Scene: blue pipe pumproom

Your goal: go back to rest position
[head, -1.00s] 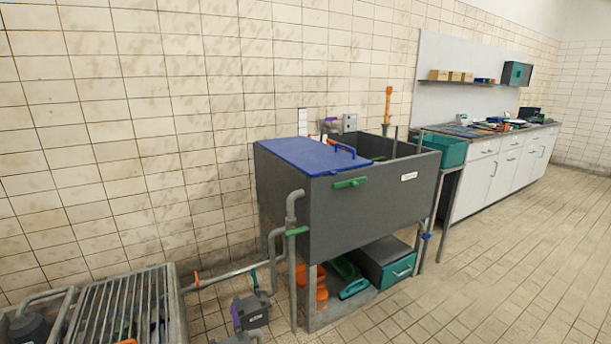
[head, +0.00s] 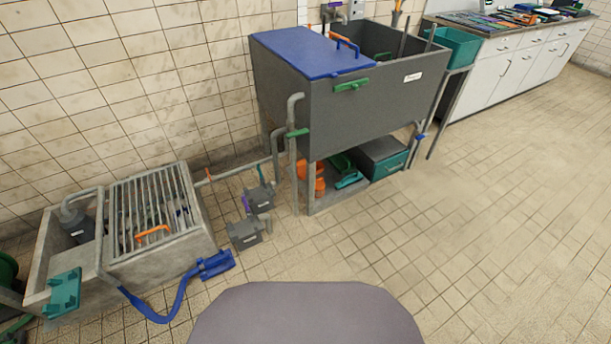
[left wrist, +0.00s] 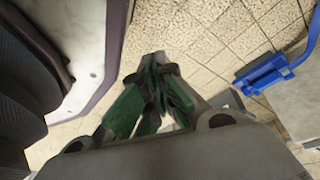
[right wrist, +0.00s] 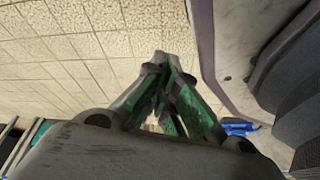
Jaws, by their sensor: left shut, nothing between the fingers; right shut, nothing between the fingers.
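My left gripper (left wrist: 160,88) shows in the left wrist view with its green-padded fingers together and nothing between them. It hangs over the tiled floor, beside my own base. My right gripper (right wrist: 165,85) shows in the right wrist view, also shut and empty over the floor tiles. Neither gripper shows in the head view. No object is in either hand.
A grey tank (head: 365,115) with a blue lid (head: 305,52) stands against the tiled wall. A concrete trough with a metal grate (head: 150,212) is at the left, a blue hose (head: 172,305) before it. Floor (head: 480,240) at right is clear.

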